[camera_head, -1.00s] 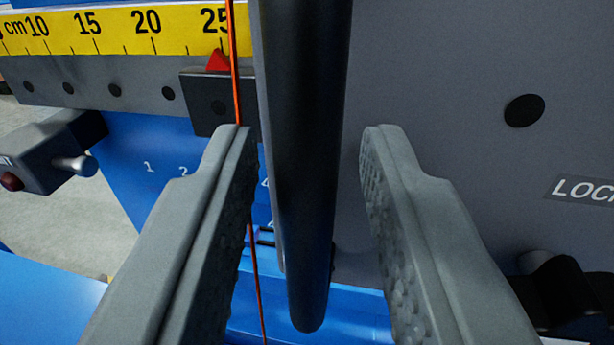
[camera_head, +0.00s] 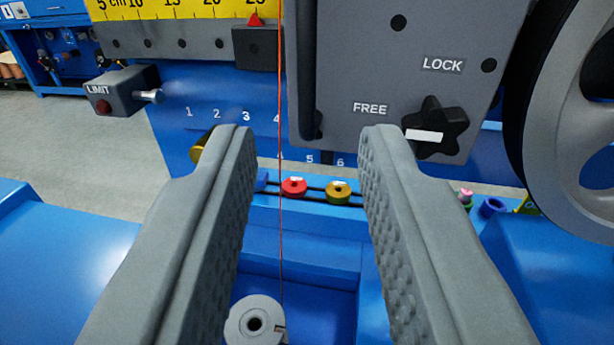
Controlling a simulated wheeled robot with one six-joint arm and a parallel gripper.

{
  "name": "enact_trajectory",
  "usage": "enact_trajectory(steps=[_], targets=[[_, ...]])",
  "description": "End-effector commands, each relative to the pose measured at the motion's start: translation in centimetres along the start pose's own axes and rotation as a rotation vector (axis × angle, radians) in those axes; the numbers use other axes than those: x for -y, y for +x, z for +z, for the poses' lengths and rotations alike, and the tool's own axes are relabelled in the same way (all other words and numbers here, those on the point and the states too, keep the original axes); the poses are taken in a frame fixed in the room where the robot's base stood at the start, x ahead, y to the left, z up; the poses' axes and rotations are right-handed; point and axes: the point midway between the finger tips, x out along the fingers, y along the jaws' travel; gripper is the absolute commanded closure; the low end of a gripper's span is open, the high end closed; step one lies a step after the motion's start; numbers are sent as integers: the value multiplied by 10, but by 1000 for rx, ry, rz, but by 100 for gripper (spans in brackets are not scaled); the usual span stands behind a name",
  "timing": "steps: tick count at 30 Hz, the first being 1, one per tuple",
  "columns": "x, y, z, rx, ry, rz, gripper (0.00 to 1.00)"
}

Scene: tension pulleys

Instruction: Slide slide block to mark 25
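The slide block is a grey plate (camera_head: 400,60) in the upper middle and right. It has a dark vertical handle (camera_head: 302,75) at its left edge. A dark tab (camera_head: 258,50) left of the handle carries a red pointer (camera_head: 256,19), which sits at about the 25 mark of the yellow cm scale (camera_head: 190,8); the top of that number is cut off. A black star knob (camera_head: 436,130) on the plate lies below the words FREE and LOCK, its white bar roughly level. My gripper (camera_head: 305,135) is open and empty, back from the handle.
A LIMIT box (camera_head: 122,92) with a metal pin is at left. A large wheel (camera_head: 570,110) fills the right edge. A thin red cord hangs in the middle, above a grey disc (camera_head: 254,322). Red (camera_head: 294,187) and yellow (camera_head: 338,191) weights sit on a blue ledge.

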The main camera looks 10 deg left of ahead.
Motion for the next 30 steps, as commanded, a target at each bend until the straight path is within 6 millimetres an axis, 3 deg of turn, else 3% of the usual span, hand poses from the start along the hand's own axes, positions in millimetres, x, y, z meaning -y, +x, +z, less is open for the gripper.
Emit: enact_trajectory(steps=[9, 30], targets=[[0, -23, 0, 0, -1, 0, 71], [0, -24, 0, 0, -1, 0, 71]])
